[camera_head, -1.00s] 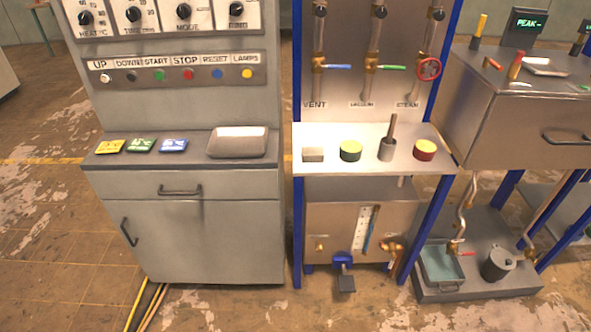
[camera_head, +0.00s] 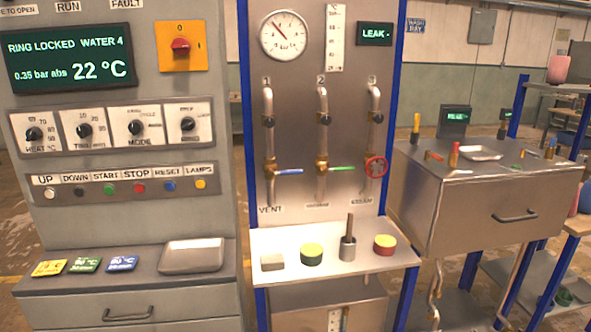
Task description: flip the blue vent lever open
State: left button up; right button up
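The blue vent lever (camera_head: 289,171) is on the leftmost of three vertical pipes on the steel panel, above the label VENT (camera_head: 270,209). It points sideways to the right from its brass valve (camera_head: 269,170), about level. A green lever (camera_head: 341,168) sits on the middle pipe, and a red handwheel (camera_head: 376,167) on the right pipe above the label STEAM. Neither of my grippers shows in the head view.
A grey control cabinet (camera_head: 130,225) stands left; a steel box (camera_head: 490,205) stands right.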

aim_at(291, 172)
jog(key=i+j, duration=0.25)
jog(key=i, duration=0.3)
jog(key=i+j, duration=0.3)
jog(key=i, duration=0.2)
jog(key=j+z, duration=0.1)
jog(key=z, duration=1.1)
jog(key=k+l, duration=0.05)
